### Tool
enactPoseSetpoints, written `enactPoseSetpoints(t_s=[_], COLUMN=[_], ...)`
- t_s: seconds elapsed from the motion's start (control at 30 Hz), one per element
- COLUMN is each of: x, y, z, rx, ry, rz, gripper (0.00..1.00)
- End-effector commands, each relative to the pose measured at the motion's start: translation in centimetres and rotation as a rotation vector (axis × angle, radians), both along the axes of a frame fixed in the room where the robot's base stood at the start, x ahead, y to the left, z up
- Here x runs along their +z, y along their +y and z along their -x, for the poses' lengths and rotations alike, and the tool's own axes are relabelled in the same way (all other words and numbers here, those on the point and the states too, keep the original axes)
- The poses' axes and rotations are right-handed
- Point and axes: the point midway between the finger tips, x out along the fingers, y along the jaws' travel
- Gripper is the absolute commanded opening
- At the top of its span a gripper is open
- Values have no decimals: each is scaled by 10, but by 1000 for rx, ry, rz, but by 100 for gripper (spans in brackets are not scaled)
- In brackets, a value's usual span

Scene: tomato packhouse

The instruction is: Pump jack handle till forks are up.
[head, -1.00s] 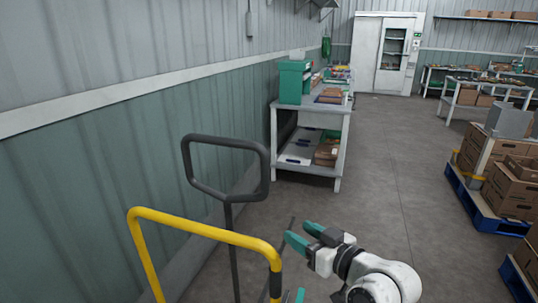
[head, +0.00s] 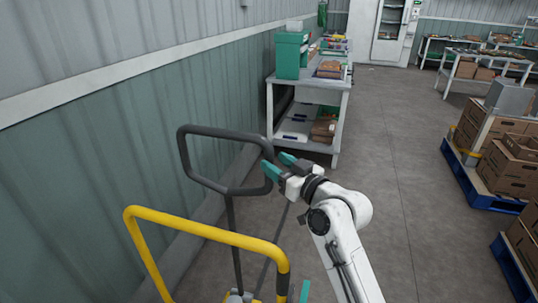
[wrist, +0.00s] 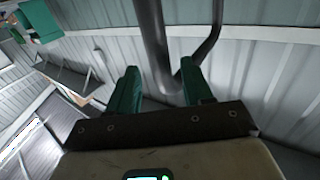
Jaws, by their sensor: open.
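The jack handle (head: 225,188) is a dark grey loop on a thin upright pole, at left centre in the head view. The forks are not in view.
A yellow rail (head: 205,230) with a black band stands in front of the handle. The corrugated wall (head: 90,170) is close on the left. A grey shelf table (head: 340,100) stands beyond. Pallets of cartons (head: 490,150) stand at right. The floor between is clear.

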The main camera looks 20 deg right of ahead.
Motion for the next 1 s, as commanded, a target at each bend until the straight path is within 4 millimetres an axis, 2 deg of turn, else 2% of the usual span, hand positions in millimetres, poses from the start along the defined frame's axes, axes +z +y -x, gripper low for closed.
enactPoseSetpoints(t_s=[0.1, 0.23, 0.63, 1.0], x=[1, 1, 0, 0], y=[6, 11, 13, 13], z=[-17, -28, -34, -34], rx=[1, 1, -1, -1], ry=[1, 0, 0, 0], rz=[0, 0, -1, -1], gripper=[50, 50, 50, 16])
